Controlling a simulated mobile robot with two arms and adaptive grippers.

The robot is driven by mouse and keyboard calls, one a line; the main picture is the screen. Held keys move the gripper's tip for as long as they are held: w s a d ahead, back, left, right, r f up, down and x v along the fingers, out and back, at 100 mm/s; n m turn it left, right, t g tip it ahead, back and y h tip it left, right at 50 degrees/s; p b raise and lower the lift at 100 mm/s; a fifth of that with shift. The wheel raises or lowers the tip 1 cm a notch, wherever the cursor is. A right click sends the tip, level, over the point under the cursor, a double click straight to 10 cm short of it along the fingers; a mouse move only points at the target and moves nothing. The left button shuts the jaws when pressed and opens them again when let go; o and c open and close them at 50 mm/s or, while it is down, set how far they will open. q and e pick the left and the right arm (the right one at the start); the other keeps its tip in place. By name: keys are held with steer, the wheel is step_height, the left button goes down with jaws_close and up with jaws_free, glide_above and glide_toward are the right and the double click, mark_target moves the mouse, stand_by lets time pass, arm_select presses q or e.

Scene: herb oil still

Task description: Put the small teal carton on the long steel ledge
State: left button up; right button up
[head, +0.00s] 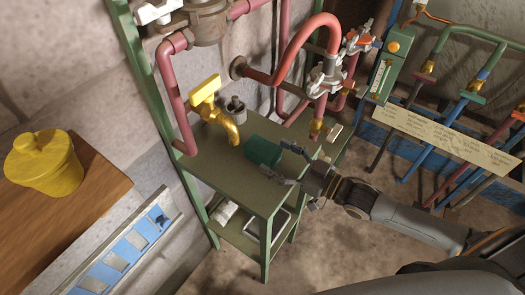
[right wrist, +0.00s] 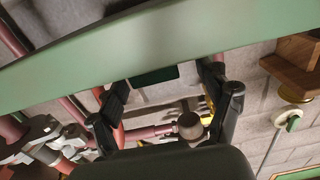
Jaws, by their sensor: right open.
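The small teal carton (head: 263,151) stands on the top of a green metal stand (head: 240,185), near its right side. My right gripper (head: 286,166) is open at the stand's right edge, with its fingertips close to the carton on either side. In the right wrist view the open fingers (right wrist: 166,86) show with a dark teal patch of the carton (right wrist: 155,75) between them; I cannot tell whether they touch it. A long pale grey strip with blue patches (head: 125,250) at lower left may be the steel ledge, but I cannot tell for sure. My left gripper is not in view.
A yellow tap (head: 229,126) and a dark valve (head: 236,108) stand behind the carton. Red pipes (head: 305,40) rise at the back. A yellow lidded pot (head: 43,163) sits on a wooden shelf (head: 100,195) at left. A cream sign (head: 445,137) and coloured pipes fill the right.

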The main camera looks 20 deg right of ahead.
mark_target(263, 146)
steer(key=shift+d+x, duration=0.25)
steer(key=shift+x, duration=2.35)
steer(key=shift+w+f, duration=0.1)
steer(key=shift+w, duration=0.05)
steer(key=shift+c, duration=0.5)
steer(key=c, duration=1.4)
steer(key=shift+c, duration=0.7)
steer(key=shift+p, duration=0.35)
